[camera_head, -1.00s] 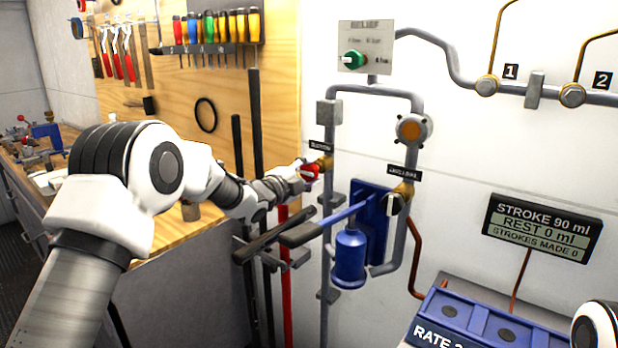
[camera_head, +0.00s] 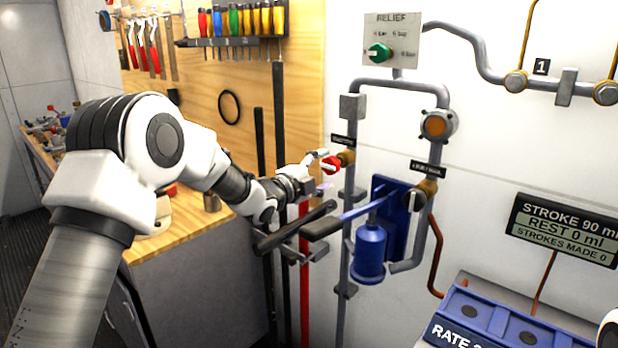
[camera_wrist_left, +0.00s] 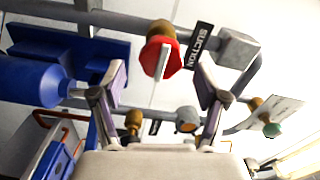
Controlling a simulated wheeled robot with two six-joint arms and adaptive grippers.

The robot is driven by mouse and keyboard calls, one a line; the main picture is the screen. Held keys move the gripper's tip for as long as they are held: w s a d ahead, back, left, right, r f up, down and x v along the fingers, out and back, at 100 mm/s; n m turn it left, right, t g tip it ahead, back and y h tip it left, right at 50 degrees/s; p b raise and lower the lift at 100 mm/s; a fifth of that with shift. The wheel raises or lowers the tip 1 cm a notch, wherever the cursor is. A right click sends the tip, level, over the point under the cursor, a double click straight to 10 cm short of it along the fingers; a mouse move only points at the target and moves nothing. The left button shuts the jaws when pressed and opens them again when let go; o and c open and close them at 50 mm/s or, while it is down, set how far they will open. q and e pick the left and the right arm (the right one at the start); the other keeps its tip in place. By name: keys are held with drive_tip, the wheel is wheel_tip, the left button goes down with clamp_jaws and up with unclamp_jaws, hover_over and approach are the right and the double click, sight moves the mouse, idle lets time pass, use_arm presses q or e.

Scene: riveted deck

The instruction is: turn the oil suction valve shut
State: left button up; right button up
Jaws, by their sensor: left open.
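The suction valve has a red handle (camera_head: 331,165) on a brass stem, on the grey pipe beside a black label. In the left wrist view the red handle (camera_wrist_left: 161,57) carries a pale bar that runs roughly across the pipe, next to the SUCTION label (camera_wrist_left: 201,45). My left gripper (camera_head: 322,171) is at the handle, on its left side in the head view. In the left wrist view its two fingers (camera_wrist_left: 161,84) are spread wide, with the handle ahead of the gap between them. I cannot tell whether a finger touches it. My right gripper is out of view.
A blue pump (camera_head: 369,250) with a lever sits low between the pipes. A second valve with a black-and-white handle (camera_head: 414,204) is to the right. A green relief knob (camera_head: 379,53) is above. A tool board (camera_head: 230,75) and workbench stand left.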

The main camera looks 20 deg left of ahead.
use_arm(q)
drive_tip(key=v, duration=0.8)
drive_tip(key=shift+s, duration=0.25)
drive_tip(key=shift+r, duration=0.1)
drive_tip(key=s+d+f+n+g+y+p, duration=0.1)
drive_tip(key=s+d+f+g, duration=0.15)
drive_tip(key=f, duration=0.95)
drive_tip(key=s+d+f+g, duration=0.1)
drive_tip(key=s+f+g, duration=0.2)
drive_tip(key=f, duration=0.9)
drive_tip(key=s+d+f+n+g+y+p, duration=0.15)
drive_tip(key=s+f+n+g, duration=0.35)
drive_tip(key=s+f, duration=1.1)
drive_tip(key=s+a+f+n+g+y, duration=0.1)
drive_tip(key=s+f+n+g+y, duration=0.1)
drive_tip(key=s+n, duration=0.5)
drive_tip(key=s+a+f+n+g+y, duration=0.1)
drive_tip(key=s+n+g, duration=0.3)
drive_tip(key=s, duration=1.2)
drive_tip(key=a+f+n, duration=0.1)
drive_tip(key=n, duration=0.2)
drive_tip(key=shift+f+y, duration=0.35)
drive_tip(key=shift+f, duration=0.05)
